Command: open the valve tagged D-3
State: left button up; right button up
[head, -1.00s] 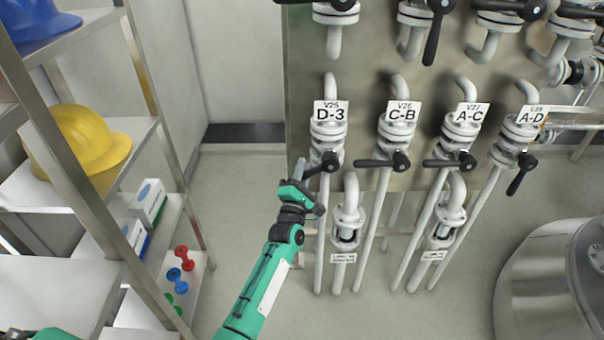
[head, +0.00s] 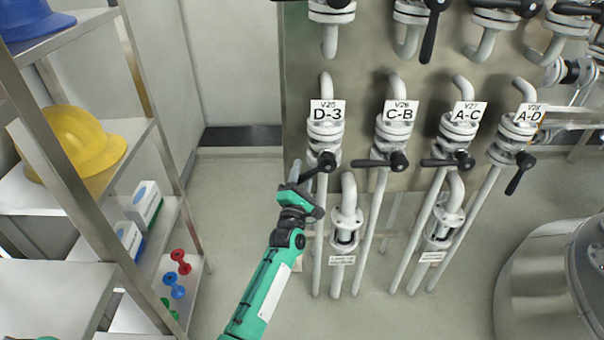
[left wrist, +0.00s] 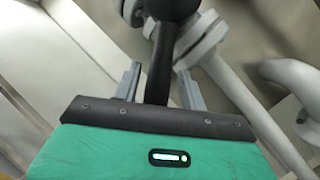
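The valve tagged D-3 (head: 326,128) is the leftmost of the lower row of grey pipe valves, with a white tag (head: 327,111). Its black lever (head: 318,167) slants down and left from the hub. My left gripper (head: 299,181) is at the lever's outer end. In the left wrist view the lever (left wrist: 158,75) runs between the two grey fingers, with a narrow gap on each side. The fingers look open around it, not pressed on it. My right gripper is not in view.
Valve C-B (head: 394,128), with its lever (head: 378,163) pointing left, stands close on the right. A lower pipe with a flanged fitting (head: 346,219) rises just right of my gripper. A metal shelf with a yellow helmet (head: 76,142) stands left. Floor between is clear.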

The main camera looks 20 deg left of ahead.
pick_arm(q)
jog(key=shift+r, duration=0.15)
jog(key=shift+s+f, duration=0.2)
jog(key=shift+s, duration=0.25)
jog(key=b+v, duration=0.1)
jog(key=v, duration=1.2)
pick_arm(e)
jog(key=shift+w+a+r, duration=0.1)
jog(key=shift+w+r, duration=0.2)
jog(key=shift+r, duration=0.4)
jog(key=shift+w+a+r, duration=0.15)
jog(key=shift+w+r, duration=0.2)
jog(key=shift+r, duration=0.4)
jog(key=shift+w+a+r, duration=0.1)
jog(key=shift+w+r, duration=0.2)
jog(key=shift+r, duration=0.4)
